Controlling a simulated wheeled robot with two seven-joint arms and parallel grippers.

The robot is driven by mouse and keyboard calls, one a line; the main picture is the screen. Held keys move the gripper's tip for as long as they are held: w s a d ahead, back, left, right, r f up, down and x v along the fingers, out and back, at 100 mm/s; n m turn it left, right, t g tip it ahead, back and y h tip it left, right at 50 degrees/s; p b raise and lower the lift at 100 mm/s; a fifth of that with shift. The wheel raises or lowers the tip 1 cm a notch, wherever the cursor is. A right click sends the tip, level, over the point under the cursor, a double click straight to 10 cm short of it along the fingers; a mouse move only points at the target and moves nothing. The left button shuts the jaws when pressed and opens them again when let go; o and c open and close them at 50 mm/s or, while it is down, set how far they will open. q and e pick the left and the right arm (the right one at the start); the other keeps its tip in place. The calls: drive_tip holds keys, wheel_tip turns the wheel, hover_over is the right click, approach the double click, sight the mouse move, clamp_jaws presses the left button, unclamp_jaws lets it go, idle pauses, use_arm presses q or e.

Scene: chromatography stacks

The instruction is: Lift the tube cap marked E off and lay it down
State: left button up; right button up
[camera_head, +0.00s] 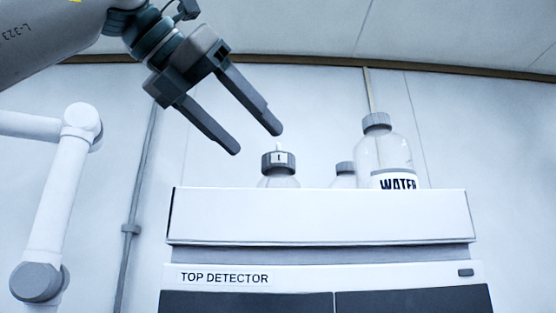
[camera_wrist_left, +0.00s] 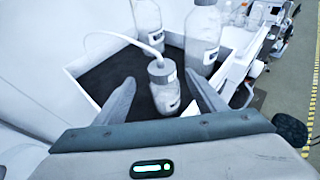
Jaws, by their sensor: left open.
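A small clear bottle (camera_wrist_left: 165,98) stands in the tray on top of the detector. Its grey cap (camera_head: 279,162) has a white label whose mark looks like an I; I cannot read an E on it. In the left wrist view a white tube runs from this cap (camera_wrist_left: 162,71) up and to the left. My left gripper (camera_head: 256,141) is open and empty, tilted down, just above and left of the cap in the head view. In the left wrist view its fingers (camera_wrist_left: 160,77) lie on either side of the small bottle, apart from it. My right gripper is not in view.
A larger bottle labelled WATER (camera_head: 385,155) stands to the right, with another grey-capped bottle (camera_head: 344,174) partly hidden beside it. The white tray (camera_head: 320,216) has a raised wall and a dark floor, bare at left in the wrist view.

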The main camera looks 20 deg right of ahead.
sight(266, 153)
use_arm(q)
drive_tip(key=shift+d, duration=0.1)
drive_tip(key=p+x, duration=0.2)
drive_tip(key=x, duration=0.2)
drive_tip(key=shift+s+f, duration=0.1)
drive_tip(key=shift+f, duration=0.15)
drive_tip(key=shift+w+d+f, duration=0.25)
drive_tip(key=shift+d+f, duration=0.05)
drive_tip(key=shift+d, duration=0.2)
drive_tip(key=shift+s+a, duration=0.1)
drive_tip(key=c, duration=1.2)
